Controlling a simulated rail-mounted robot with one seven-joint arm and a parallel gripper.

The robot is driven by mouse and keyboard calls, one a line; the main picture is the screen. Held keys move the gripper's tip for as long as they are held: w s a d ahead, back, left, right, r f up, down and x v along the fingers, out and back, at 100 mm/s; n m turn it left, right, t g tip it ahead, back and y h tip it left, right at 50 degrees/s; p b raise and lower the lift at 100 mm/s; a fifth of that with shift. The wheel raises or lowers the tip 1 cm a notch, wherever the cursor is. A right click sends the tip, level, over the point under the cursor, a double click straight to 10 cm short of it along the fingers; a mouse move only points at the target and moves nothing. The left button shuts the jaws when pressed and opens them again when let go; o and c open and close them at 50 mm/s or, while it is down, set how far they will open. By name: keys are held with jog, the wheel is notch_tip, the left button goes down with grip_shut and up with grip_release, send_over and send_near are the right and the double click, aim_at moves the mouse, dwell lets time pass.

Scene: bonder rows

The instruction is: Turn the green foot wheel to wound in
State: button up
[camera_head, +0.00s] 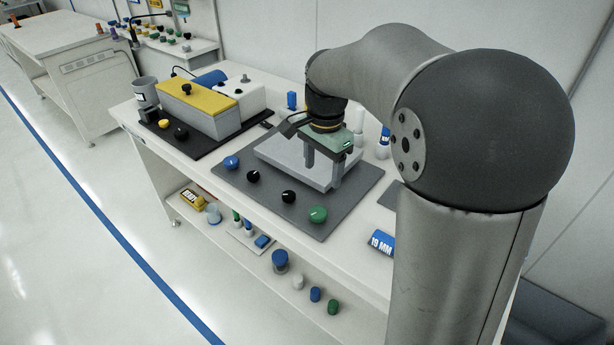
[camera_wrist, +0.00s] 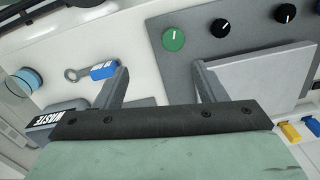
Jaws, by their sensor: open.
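The green foot wheel (camera_head: 318,214) is a round green knob with a short white mark, at the front right corner of a grey mat. It also shows in the wrist view (camera_wrist: 174,41), at top centre, with its mark pointing roughly up and down. My gripper (camera_head: 322,168) is open and empty above the pale grey block behind the row of knobs, apart from the wheel. In the wrist view my gripper (camera_wrist: 160,80) has its two fingers spread, and the wheel lies beyond the fingertips. Nothing covers the wheel in either view.
Two black knobs (camera_head: 289,196) and a blue knob (camera_head: 231,162) line the mat's front edge left of the wheel. A pale block (camera_head: 285,154) sits on the mat (camera_head: 355,189). A blue 19 MM tag (camera_head: 381,242) lies right. A yellow-topped machine (camera_head: 197,100) stands left.

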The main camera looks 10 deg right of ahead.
jog(key=w+m, duration=0.2)
jog(key=w, duration=0.1)
jog(key=p, duration=0.1)
send_near(318, 212)
notch_tip(318, 212, down, 9)
jog(key=shift+r, duration=0.2)
jog(key=c, duration=1)
